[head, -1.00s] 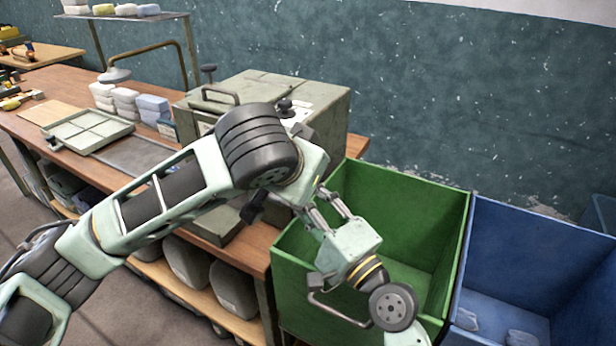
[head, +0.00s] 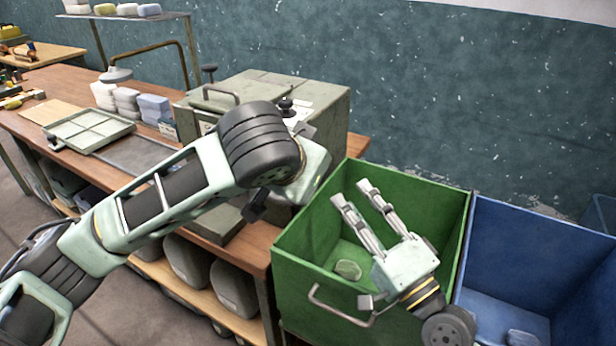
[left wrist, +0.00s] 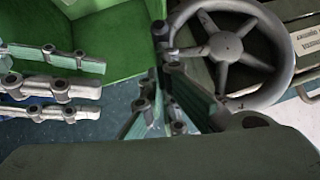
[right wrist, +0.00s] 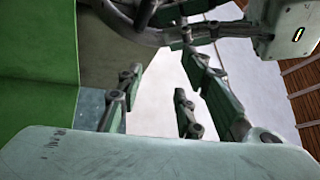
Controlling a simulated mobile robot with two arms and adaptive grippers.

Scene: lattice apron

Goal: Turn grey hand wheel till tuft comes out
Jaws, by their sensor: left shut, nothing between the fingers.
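The grey hand wheel (left wrist: 228,48) shows spoked at the upper right of the left wrist view. Part of its rim (right wrist: 140,30) is at the top of the right wrist view. In the head view my left arm hides it. My left gripper (left wrist: 163,60) is shut with nothing in it, its fingertips at the wheel's left side; I cannot tell if they touch it. My right gripper (head: 356,190) is open and empty above the green crate, apart from the wheel. A pale grey-green lump (head: 348,270) lies in the crate; I cannot tell whether it is the tuft.
The grey-green machine box (head: 300,95) stands on the wooden bench (head: 180,70). The green crate (head: 300,290) and blue crate (head: 540,240) stand at the right. A divided tray (head: 88,130) and stacked pads (head: 152,105) are on the bench. Rounded grey lumps fill the lower shelf.

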